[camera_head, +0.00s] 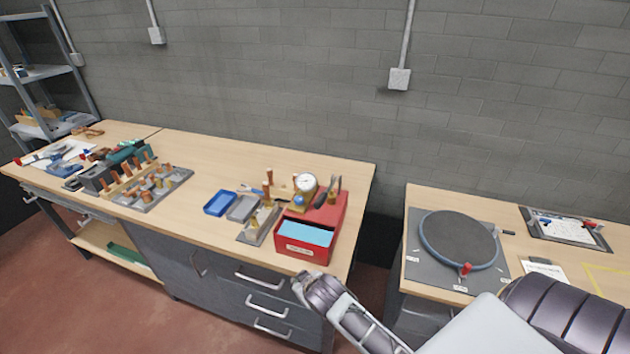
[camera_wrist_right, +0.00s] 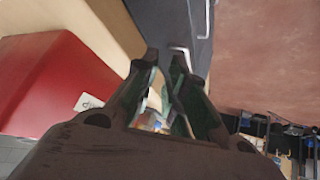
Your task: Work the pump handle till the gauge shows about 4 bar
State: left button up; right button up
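The hand pump is a red open-topped box (camera_head: 335,217) with pale blue liquid (camera_head: 305,233) inside, at the right front of the long bench. A round white gauge (camera_head: 306,182) stands at its back; its needle is too small to read. A dark pump handle (camera_head: 335,186) rises beside the gauge, tilted up. My right gripper (camera_head: 299,281) is just in front of the box, by the bench's front edge, apart from the handle. In the right wrist view its fingers (camera_wrist_right: 165,62) look a little apart with nothing between them, and the red box (camera_wrist_right: 62,85) is at left. My left gripper is not in view.
Blue (camera_head: 220,203) and grey (camera_head: 242,208) trays and copper pipe parts on a plate (camera_head: 258,222) lie left of the pump. A second table with a round dark disc (camera_head: 458,240) stands at right, across a gap. The bench between the pipe rack (camera_head: 150,190) and trays is clear.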

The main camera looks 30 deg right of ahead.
jog(key=w+a+r+n+t+y, duration=0.25)
jog(key=w+r+t, duration=0.35)
jog(key=r, duration=0.5)
jog(key=w+a+r+n+t+y, duration=0.2)
jog(key=w+a+r+t, duration=0.15)
jog(key=w+r, duration=0.65)
jog(key=s+a+r+n+y, duration=0.2)
jog(key=a+r+n+y, duration=0.75)
jog(key=r, duration=0.35)
jog(key=s+a+r+n+g+y, duration=0.1)
jog(key=s+a+n+g+y, duration=0.4)
jog(key=n+g, duration=0.55)
jog(key=g+h+p, duration=0.1)
jog(key=g+h, duration=0.6)
jog(key=h, duration=1.1)
send_over(320, 198)
jog(key=shift+m, duration=0.35)
notch_tip(320, 198, down, 6)
jog(key=shift+d, duration=0.1)
jog(key=shift+f, duration=0.15)
